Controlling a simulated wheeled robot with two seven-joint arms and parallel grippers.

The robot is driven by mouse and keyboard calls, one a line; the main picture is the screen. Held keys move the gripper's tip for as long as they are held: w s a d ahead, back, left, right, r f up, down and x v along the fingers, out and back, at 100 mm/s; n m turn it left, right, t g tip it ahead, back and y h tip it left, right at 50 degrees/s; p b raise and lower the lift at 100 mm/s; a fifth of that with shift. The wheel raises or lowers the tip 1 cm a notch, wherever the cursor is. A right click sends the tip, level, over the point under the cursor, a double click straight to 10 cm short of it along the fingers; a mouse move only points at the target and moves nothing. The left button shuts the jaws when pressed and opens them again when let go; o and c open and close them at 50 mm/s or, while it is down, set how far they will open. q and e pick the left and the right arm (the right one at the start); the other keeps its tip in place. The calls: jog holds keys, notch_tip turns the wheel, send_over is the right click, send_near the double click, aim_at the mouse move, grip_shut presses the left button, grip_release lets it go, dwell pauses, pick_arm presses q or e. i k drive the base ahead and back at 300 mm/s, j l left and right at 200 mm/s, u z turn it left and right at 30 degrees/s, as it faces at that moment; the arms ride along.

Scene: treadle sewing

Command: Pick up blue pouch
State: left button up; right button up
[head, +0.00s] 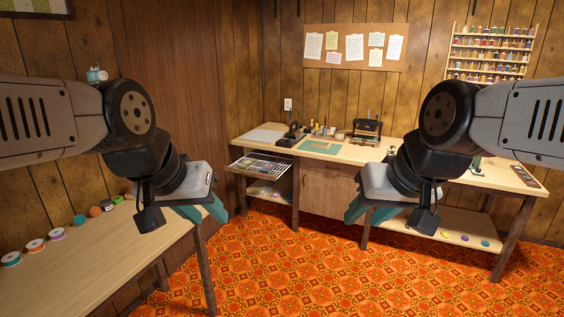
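A small blue item (485,243) lies on the low shelf of the right-hand bench. It is too small to tell whether it is the blue pouch. A yellow item and a purple-blue item (464,238) lie to its left. My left gripper (208,215) hangs over the right edge of the near left table, its teal fingers apart, with nothing visible between them. My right gripper (366,214) hangs in front of the bench, its teal fingers apart and seemingly empty. Both grippers are far from the blue item.
The long bench (345,155) stands at the back, with an open drawer (264,164) of coloured items sticking out on its left. The near left table (90,255) bears several ribbon spools along its wall side. The patterned orange floor (330,275) is clear.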

aim_at(264, 170)
jog(key=i+z, duration=0.15)
jog(key=i, duration=0.85)
jog(key=i+j+z, duration=0.2)
jog(key=i, duration=0.8)
jog(key=i+j+u, duration=0.1)
jog(key=i+u, duration=0.35)
jog(key=i+l+u, duration=0.15)
jog(key=i+u, duration=0.25)
jog(key=i, duration=0.25)
jog(key=i+l+u, duration=0.25)
jog(key=i+u, duration=0.2)
jog(key=i, duration=0.1)
